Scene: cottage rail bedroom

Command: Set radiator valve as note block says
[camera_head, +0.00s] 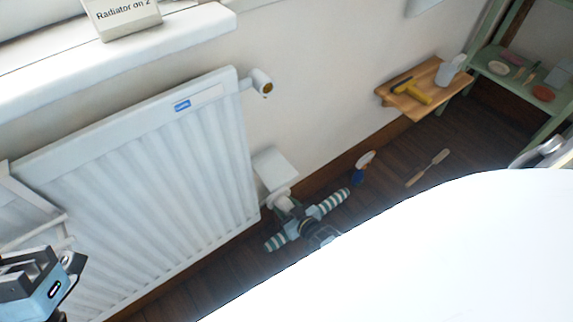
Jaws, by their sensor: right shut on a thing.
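The note block (124,15) stands on the white window sill and reads "Radiator on 2". The white ribbed radiator (150,185) hangs on the wall below the sill. The white radiator valve (278,198) is at its lower right corner, by the floor. My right gripper (285,203) is at the valve and shut on it, covering part of it. Any scale or mark on the valve is too small to read. My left gripper (52,272) is at the lower left edge, in front of the radiator; its jaw opening is unclear.
A white fitting with a brass-coloured end (262,83) sticks out at the radiator's upper right. A white square plate (274,168) is just above the valve.

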